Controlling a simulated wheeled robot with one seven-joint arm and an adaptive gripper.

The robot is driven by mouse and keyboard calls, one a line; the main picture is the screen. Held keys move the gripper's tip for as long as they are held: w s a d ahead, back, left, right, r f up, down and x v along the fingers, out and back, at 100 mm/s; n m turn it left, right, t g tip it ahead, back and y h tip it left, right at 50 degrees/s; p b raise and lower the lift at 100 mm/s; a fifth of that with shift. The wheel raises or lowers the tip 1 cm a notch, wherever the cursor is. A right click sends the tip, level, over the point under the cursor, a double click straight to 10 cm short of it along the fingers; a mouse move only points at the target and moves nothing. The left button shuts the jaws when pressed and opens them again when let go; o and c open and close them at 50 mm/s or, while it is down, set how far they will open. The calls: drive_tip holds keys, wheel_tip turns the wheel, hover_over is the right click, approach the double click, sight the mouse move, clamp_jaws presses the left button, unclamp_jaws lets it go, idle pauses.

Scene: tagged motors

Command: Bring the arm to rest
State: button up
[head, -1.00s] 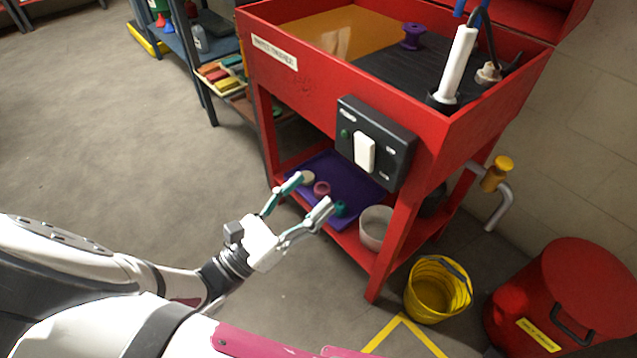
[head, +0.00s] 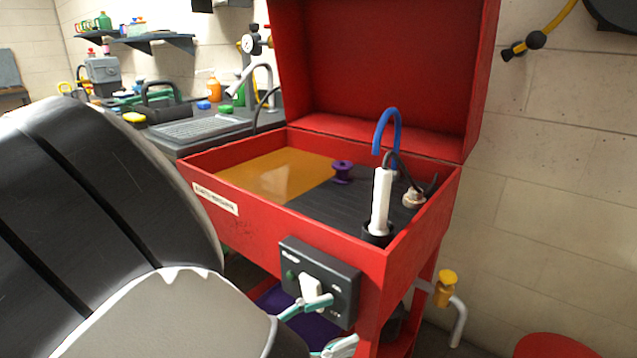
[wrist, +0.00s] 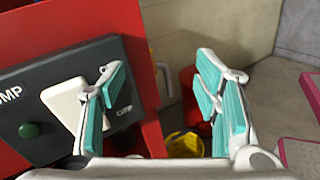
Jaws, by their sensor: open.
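My gripper (wrist: 163,95) is open in the wrist view, with teal pads on both fingers and nothing between them. Its left finger overlaps the dark pump switch box with a white rocker (wrist: 68,105) in that view; I cannot tell whether they touch. In the head view my gripper (head: 318,328) shows only partly at the bottom, in front of the lower part of the switch box (head: 338,277). My arm fills the lower left of the head view and hides much there.
The red parts washer (head: 250,237) stands with its lid up. It holds a purple spool (head: 342,170), a white brush (head: 381,200) and a blue hose (head: 388,125). A yellow tap (head: 446,280) is at right. A yellow bucket (wrist: 185,144) stands on the floor.

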drive_tip(key=s+d+r+m+g+y, duration=0.3)
drive_tip(key=d+m+g, duration=0.2)
drive_tip(key=d, duration=0.2)
drive_tip(key=s+d+r+m+g+y, duration=0.3)
drive_tip(key=d+m+g, duration=0.15)
drive_tip(key=d, duration=0.25)
drive_tip(key=s+d+r+m+t+y, duration=0.1)
drive_tip(key=s+d+r+m+y, duration=0.1)
drive_tip(key=s+m+y, duration=0.5)
drive_tip(key=s+d+r+m+t+y, duration=0.1)
drive_tip(key=s+d+m+y, duration=0.2)
drive_tip(key=s, duration=0.5)
wheel_tip(320, 180, up, 28)
drive_tip(key=m+t+p, duration=0.1)
drive_tip(key=t+p, duration=0.3)
drive_tip(key=p, duration=2.2)
drive_tip(key=shift+a+r, duration=0.2)
drive_tip(key=shift+a, duration=0.2)
